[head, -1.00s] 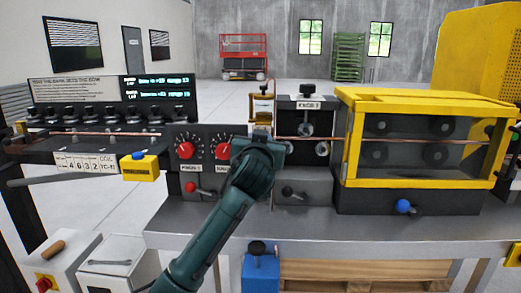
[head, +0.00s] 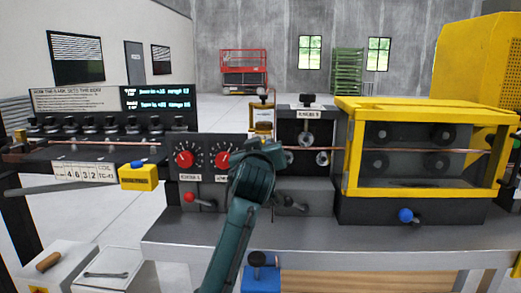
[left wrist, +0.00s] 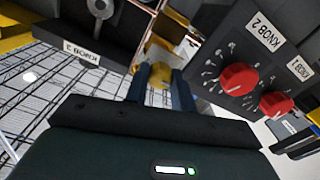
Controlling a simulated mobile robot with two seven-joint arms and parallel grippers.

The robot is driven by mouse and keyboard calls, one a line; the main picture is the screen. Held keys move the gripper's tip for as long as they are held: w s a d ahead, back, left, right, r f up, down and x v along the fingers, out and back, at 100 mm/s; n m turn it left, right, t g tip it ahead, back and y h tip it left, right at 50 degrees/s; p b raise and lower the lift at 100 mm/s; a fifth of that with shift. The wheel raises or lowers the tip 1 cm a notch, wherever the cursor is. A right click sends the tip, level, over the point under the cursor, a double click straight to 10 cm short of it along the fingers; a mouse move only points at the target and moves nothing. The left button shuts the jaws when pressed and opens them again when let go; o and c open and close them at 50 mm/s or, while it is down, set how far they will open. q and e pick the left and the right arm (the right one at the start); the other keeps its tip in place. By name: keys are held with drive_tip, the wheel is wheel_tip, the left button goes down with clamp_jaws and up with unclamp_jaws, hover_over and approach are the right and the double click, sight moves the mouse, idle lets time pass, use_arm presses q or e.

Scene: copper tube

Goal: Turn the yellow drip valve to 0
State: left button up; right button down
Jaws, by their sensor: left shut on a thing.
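My left gripper (left wrist: 158,79) is shut on a small yellow piece (left wrist: 157,73), which shows between its two dark fingertips in the left wrist view. This looks like the yellow drip valve; its dial mark and setting cannot be read. In the head view my left gripper (head: 262,150) reaches the machine front, right of the red knobs, and its fingertips are hidden by my own wrist. An amber cup with a metal top (head: 262,117) stands just above and behind it. My right gripper is not in view.
Two red knobs, one marked KNOB 2 (left wrist: 238,77), sit close beside the gripper. A red-tipped lever (head: 191,197) is below them. A grey box with round rollers (head: 306,139) and a yellow-framed cage (head: 353,150) stand to the right. A copper tube (head: 122,143) runs left.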

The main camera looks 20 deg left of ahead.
use_arm(q)
drive_tip(key=o, duration=1)
drive_tip(key=shift+s, duration=0.1)
drive_tip(key=b+v, duration=0.1)
drive_tip(key=v, duration=1.2)
drive_tip(key=shift+b, duration=0.4)
